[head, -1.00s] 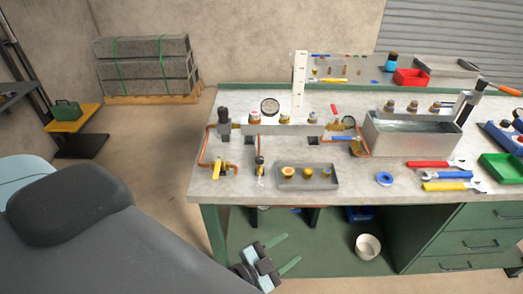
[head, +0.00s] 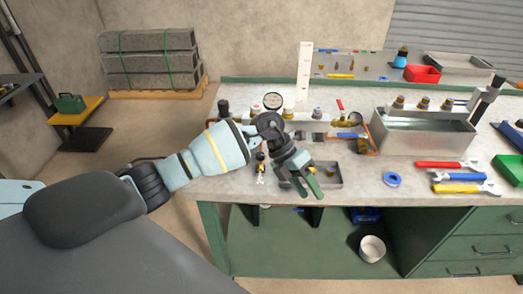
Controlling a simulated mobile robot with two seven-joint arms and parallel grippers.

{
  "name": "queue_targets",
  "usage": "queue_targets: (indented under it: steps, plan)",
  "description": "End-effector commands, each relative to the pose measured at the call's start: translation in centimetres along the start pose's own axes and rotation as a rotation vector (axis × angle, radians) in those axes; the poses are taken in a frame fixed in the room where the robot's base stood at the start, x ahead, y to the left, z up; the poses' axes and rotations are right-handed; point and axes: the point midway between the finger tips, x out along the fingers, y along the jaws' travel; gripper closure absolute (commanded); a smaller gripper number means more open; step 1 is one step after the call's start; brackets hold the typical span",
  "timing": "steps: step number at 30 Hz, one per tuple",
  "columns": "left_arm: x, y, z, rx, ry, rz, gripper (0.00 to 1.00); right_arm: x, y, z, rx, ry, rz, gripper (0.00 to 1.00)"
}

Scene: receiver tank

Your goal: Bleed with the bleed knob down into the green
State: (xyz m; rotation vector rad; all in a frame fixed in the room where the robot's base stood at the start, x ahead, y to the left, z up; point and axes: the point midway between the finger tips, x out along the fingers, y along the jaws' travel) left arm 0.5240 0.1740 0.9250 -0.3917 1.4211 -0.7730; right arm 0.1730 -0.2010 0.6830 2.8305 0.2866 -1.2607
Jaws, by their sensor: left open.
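A manifold (head: 300,122) with several brass fittings stands on the workbench. A round gauge (head: 272,101) with a white face rises above it; its needle and any green zone are too small to read. A black regulator (head: 223,107) stands at the manifold's left end. A small dark-topped valve (head: 260,157) stands in front, close to my wrist; I cannot tell which part is the bleed knob. My left gripper (head: 309,189) is open and empty, its green-tipped fingers over the grey tray, pointing down and forward. My left arm hides the bench's left part. My right gripper is not in view.
The grey tray (head: 337,183) is partly hidden by my gripper. A metal tank (head: 425,138) stands to the right. A blue tape ring (head: 392,179) and wrenches (head: 458,189) lie at the right front. A white bucket (head: 372,248) is below the bench.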

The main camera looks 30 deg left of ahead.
Motion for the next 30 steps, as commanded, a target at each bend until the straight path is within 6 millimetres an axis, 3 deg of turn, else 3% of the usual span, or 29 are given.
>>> queue_targets:
  steps: [3, 6, 9, 13, 21, 30]
  plan:
    - [-5.6, 3.7, 1.6, 0.003, 0.047, 0.254, 0.52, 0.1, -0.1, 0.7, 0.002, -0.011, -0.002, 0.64]
    - [-10.4, 6.0, 2.3, -0.026, 0.076, 0.437, 0.52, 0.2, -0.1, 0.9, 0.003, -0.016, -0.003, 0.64]
    - [-14.5, 7.4, 2.5, -0.067, 0.094, 0.573, 0.52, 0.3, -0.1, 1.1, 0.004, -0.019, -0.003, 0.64]
    - [-17.8, 8.2, 2.5, -0.109, 0.105, 0.674, 0.52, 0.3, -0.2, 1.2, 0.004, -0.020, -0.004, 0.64]
    - [-18.7, 8.5, 2.4, -0.124, 0.109, 0.703, 0.52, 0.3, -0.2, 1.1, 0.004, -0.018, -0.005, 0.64]
    - [-16.0, 10.7, 1.8, -0.123, 0.112, 0.701, 0.52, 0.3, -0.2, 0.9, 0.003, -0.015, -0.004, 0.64]
